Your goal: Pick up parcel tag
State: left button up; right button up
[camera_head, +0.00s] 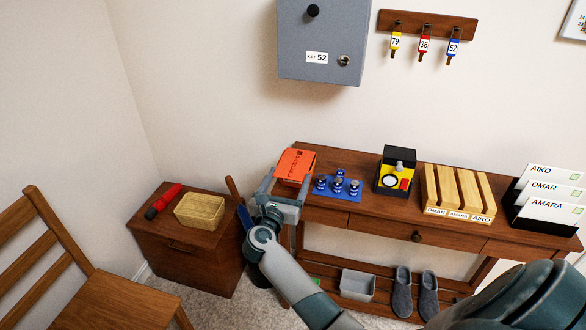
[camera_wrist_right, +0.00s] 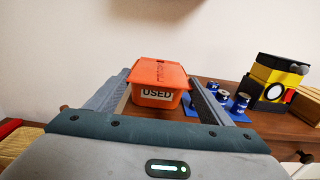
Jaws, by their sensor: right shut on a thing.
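I cannot make out a parcel tag in either view. My right gripper (camera_head: 283,188) reaches in at the left end of the hutch table. Its two fingers lie on either side of an orange lidded box (camera_head: 295,165) and are shut on it. In the right wrist view the box (camera_wrist_right: 158,84) sits between the finger ends, with a white "USED" label on its near side. Faces of the box against the fingers are hidden. My left gripper is not in view.
Dark blue small cans (camera_head: 338,184) on a blue mat, a yellow-black device (camera_head: 396,170), wooden slots (camera_head: 458,190) and white name cards (camera_head: 550,200) stand rightward. Numbered key tags (camera_head: 424,45) hang above, beside a grey key cabinet (camera_head: 320,40). A low cabinet (camera_head: 188,243) stands left.

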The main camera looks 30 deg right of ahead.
aim_at(288, 168)
jog(key=shift+r, duration=0.75)
notch_tip(288, 168, up, 3)
jog(key=shift+f+b, duration=0.2)
jog(key=shift+b, duration=0.1)
jog(key=shift+s+d+r, duration=0.4)
jog(key=shift+d, duration=0.25)
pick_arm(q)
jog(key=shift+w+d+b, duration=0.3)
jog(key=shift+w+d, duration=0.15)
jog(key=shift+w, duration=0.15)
pick_arm(e)
jog(key=s+d+r, duration=0.5)
jog(key=d+r, duration=0.1)
jog(key=d, duration=0.2)
jog(key=shift+d, duration=0.4)
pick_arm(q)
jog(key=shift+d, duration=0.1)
pick_arm(e)
jog(key=shift+s, duration=0.1)
jog(key=shift+a, duration=0.1)
